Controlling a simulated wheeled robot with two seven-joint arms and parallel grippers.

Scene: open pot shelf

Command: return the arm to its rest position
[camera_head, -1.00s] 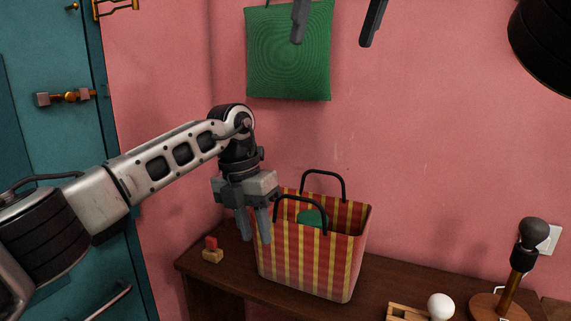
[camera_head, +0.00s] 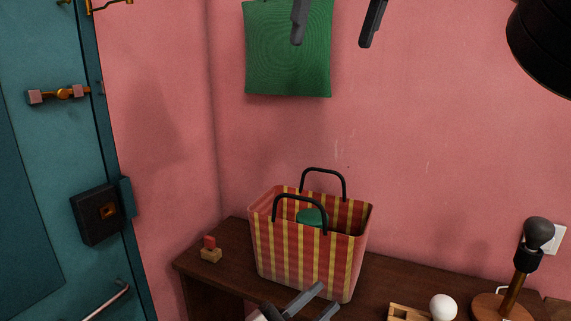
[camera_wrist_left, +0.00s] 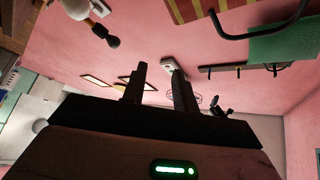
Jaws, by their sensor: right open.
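My left gripper (camera_head: 330,296) is low in the head view, in front of the striped bag's lower edge. Its two fingers point up and to the right, with a gap between them and nothing held. In the left wrist view its fingers (camera_wrist_left: 158,80) are also apart and empty. Most of the left arm is out of the head view. My right gripper (camera_head: 331,44) shows only as two widely separated fingers at the top edge, in front of the green hanging cushion. It is open and empty.
A red-and-yellow striped bag (camera_head: 300,255) with black handles stands on the dark wooden table (camera_head: 225,262), a green item (camera_head: 312,217) inside. A small block toy (camera_head: 210,250) is left; a white ball (camera_head: 442,306) and lamp (camera_head: 526,262) are right. A teal door (camera_head: 50,200) stands left.

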